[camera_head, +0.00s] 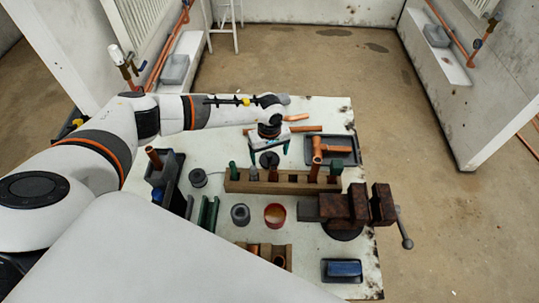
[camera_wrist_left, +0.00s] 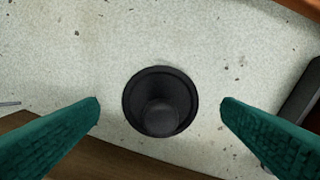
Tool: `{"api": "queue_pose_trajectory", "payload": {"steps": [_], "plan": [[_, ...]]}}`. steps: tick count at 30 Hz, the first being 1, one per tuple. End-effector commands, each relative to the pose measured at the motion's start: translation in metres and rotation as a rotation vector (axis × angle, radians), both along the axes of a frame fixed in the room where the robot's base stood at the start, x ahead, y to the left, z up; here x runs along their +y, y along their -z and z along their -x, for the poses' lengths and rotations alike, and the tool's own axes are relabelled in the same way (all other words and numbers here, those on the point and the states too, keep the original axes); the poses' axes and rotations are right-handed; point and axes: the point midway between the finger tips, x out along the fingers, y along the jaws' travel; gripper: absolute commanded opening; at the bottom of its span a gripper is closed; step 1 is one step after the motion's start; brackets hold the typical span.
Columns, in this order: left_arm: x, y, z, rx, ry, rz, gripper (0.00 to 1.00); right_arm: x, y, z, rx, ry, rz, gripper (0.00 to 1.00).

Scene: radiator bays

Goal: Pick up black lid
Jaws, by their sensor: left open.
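The black lid (camera_wrist_left: 160,84) is round and dark with a knob in its middle. It lies on the pale worktop in the left wrist view, and in the head view (camera_head: 268,160) it sits just behind the wooden rack. My left gripper (camera_head: 269,150) points down above it. Its green fingers are open, one on each side of the lid in the left wrist view (camera_wrist_left: 160,103), with clear gaps and nothing between them held. My right gripper is not in view.
A wooden rack (camera_head: 220,182) with upright copper and green pieces stands close in front of the lid. A dark tray (camera_head: 345,143) with copper fittings lies to the right. A vise (camera_head: 345,207) is at the right edge. A grey can (camera_head: 240,214) and red cup (camera_head: 275,215) stand nearer.

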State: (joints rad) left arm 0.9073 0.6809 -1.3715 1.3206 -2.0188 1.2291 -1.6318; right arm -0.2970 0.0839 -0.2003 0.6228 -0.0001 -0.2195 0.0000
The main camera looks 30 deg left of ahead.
Motion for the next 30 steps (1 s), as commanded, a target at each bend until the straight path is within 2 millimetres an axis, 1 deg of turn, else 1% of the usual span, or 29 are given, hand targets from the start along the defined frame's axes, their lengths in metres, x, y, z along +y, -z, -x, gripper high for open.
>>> {"api": "queue_pose_trajectory", "payload": {"steps": [3,9,11,15,18,26,29,30], "plan": [[0.0,0.007,0.0,0.001,0.0,-0.001,0.88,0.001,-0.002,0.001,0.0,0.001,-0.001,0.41],[0.0,0.008,0.0,-0.001,0.001,-0.001,0.88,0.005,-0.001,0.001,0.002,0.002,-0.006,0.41],[0.0,0.008,0.0,-0.001,0.001,-0.001,0.78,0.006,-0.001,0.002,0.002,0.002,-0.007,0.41],[0.0,0.008,0.0,-0.001,0.0,-0.001,0.55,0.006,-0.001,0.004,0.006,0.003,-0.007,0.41],[0.0,0.008,0.0,-0.001,0.0,-0.001,0.4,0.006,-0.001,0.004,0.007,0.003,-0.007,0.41],[0.0,0.005,0.0,-0.001,0.0,0.0,0.4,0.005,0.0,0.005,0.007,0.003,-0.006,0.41],[0.0,-0.004,-0.001,-0.004,0.0,0.0,0.4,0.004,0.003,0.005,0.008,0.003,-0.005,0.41],[0.001,-0.011,-0.001,-0.005,0.001,0.0,0.4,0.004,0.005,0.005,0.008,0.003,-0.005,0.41]]}}
